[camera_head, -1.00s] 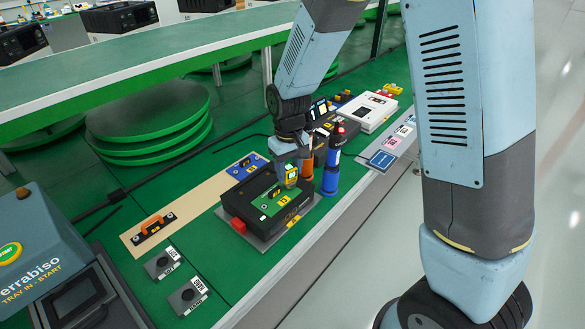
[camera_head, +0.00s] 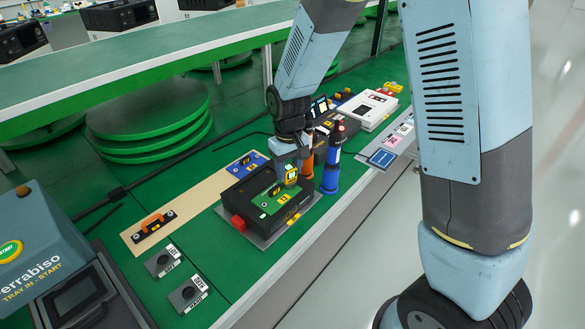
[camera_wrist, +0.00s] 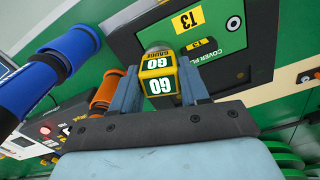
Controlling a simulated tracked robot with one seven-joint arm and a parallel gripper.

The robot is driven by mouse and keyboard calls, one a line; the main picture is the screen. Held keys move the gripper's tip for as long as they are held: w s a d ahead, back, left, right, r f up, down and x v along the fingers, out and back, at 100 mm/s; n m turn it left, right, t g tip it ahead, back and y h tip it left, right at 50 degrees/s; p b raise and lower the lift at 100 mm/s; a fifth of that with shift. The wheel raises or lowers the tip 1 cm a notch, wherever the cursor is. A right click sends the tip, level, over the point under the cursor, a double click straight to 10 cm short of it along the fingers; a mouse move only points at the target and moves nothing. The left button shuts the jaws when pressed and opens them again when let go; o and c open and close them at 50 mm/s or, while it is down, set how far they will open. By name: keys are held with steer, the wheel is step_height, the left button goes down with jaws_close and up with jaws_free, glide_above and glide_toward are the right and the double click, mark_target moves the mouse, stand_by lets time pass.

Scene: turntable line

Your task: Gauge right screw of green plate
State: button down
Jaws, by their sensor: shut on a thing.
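My gripper (camera_wrist: 155,90) is shut on a yellow gauge (camera_wrist: 160,80) marked GO, with its end pointing at the green plate. The green plate (camera_wrist: 214,68), labelled as a cover plate, sits in a dark housing; in the head view the plate (camera_head: 264,208) lies below my gripper (camera_head: 291,172).
A blue cylinder (camera_head: 330,172) with a dark, red-tipped top stands right of the housing, and an orange cylinder (camera_head: 307,162) stands close to my gripper. Two dark labelled blocks (camera_head: 163,264) (camera_head: 188,294) lie front left. An orange-handled part (camera_head: 152,222) lies on a tan strip.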

mark_target(289, 167)
steer(key=shift+f, duration=0.15)
stand_by(0.5)
steer(key=shift+c, duration=2.4)
jaws_free()
step_height(289, 167, up, 14)
steer(key=shift+f, duration=0.1)
